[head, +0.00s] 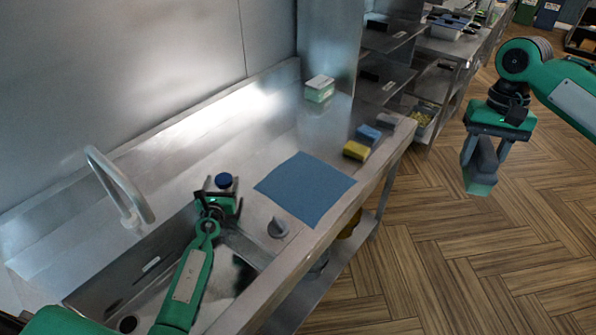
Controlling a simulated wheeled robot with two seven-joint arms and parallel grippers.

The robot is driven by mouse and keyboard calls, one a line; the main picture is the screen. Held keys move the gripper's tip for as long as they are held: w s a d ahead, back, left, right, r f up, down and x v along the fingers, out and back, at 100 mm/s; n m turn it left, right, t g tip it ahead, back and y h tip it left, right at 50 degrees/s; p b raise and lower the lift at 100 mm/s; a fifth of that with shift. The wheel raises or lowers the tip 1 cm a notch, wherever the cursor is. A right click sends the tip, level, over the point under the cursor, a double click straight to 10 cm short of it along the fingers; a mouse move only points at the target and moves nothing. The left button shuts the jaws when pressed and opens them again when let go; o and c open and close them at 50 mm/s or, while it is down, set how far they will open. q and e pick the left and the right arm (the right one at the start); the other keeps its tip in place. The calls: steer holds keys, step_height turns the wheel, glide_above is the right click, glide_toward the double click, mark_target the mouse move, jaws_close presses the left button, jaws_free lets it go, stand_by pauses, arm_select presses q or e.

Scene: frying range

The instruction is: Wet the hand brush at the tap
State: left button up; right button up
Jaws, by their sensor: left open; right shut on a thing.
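The tap (122,190) is a curved pale metal spout at the left, over the steel sink (135,275). My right gripper (486,140) is shut on a grey and dull green block, which looks like the hand brush (480,178). It holds this over the wooden floor, to the right of the counter and far from the tap. My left gripper (221,193) is open near the sink's back right corner, just in front of a blue-capped item (224,180). I cannot tell whether they touch. My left arm hides part of the sink.
A blue cloth (305,188) lies flat on the counter. A small grey item (278,228) stands between it and the sink. Yellow (356,150), blue (368,133) and grey (386,121) sponge-like blocks line the right edge. A green-white box (319,88) stands at the back.

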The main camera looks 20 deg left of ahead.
arm_select(q)
steer(key=shift+x, duration=1.2)
arm_select(e)
steer(key=shift+f, duration=0.15)
arm_select(q)
steer(key=shift+c, duration=0.2)
